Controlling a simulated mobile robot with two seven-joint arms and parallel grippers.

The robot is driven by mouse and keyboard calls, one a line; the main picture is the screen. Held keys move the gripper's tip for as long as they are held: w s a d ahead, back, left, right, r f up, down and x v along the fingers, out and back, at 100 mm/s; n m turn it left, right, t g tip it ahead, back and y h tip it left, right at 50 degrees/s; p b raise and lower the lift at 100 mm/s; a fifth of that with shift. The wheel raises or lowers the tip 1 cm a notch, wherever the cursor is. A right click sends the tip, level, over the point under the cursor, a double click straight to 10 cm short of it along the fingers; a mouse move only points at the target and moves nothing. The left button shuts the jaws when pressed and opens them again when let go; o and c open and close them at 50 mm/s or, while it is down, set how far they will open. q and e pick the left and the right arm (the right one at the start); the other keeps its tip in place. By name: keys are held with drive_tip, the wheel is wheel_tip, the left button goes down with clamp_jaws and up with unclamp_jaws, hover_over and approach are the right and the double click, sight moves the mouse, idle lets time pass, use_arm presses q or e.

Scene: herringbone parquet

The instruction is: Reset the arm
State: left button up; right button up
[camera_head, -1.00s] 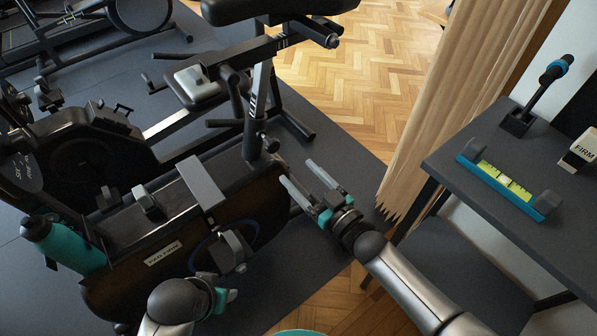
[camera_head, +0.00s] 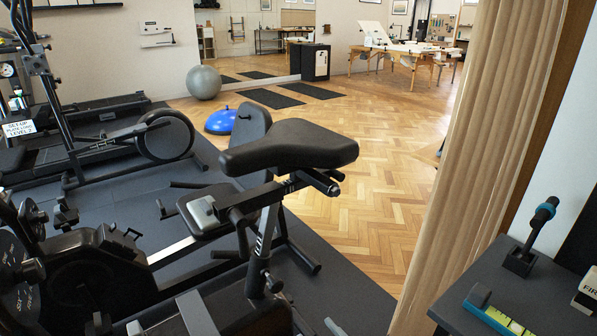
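Only a pale fingertip (camera_head: 335,328), which looks like part of my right gripper, shows at the bottom edge, right of the exercise bike. The rest of that gripper and its arm are below the picture, so its opening is hidden.
An exercise bike with a black saddle (camera_head: 290,148) stands close in front. A dark table (camera_head: 465,312) with a spirit level (camera_head: 495,315) is at lower right, beside a beige curtain (camera_head: 485,150). Open parquet (camera_head: 370,190) lies beyond, with a grey ball (camera_head: 203,82) and a blue balance dome (camera_head: 220,121).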

drive_tip(key=s+d+f+m+g+h+p, duration=0.3)
drive_tip(key=s+d+f+g+h+p, duration=0.25)
drive_tip(key=s+d+f, duration=0.65)
use_arm(q)
drive_tip(key=s+a+f+p, duration=0.2)
drive_tip(key=s+a+f, duration=0.1)
drive_tip(key=s+f, duration=0.3)
drive_tip(key=s+a+f+g+p, duration=0.1)
drive_tip(key=s+a+f, duration=0.3)
drive_tip(key=s, duration=0.3)
drive_tip(key=shift+s+a+f+y+p, duration=0.3)
drive_tip(key=shift+f+y+p, duration=0.1)
drive_tip(key=shift+f, duration=0.45)
use_arm(e)
drive_tip(key=s+d+f+g+h, duration=0.1)
drive_tip(key=s+d+f+g, duration=0.1)
drive_tip(key=s, duration=0.5)
drive_tip(key=s+d+f+g+h, duration=0.1)
drive_tip(key=s+d+f+g, duration=0.1)
drive_tip(key=s, duration=0.6)
drive_tip(key=s+d+f+g+h, duration=0.2)
drive_tip(key=s+f, duration=0.2)
drive_tip(key=s, duration=0.3)
drive_tip(key=shift+s+d+f+m, duration=0.2)
drive_tip(key=shift+s+f+m, duration=0.05)
drive_tip(key=shift+s+m, duration=0.15)
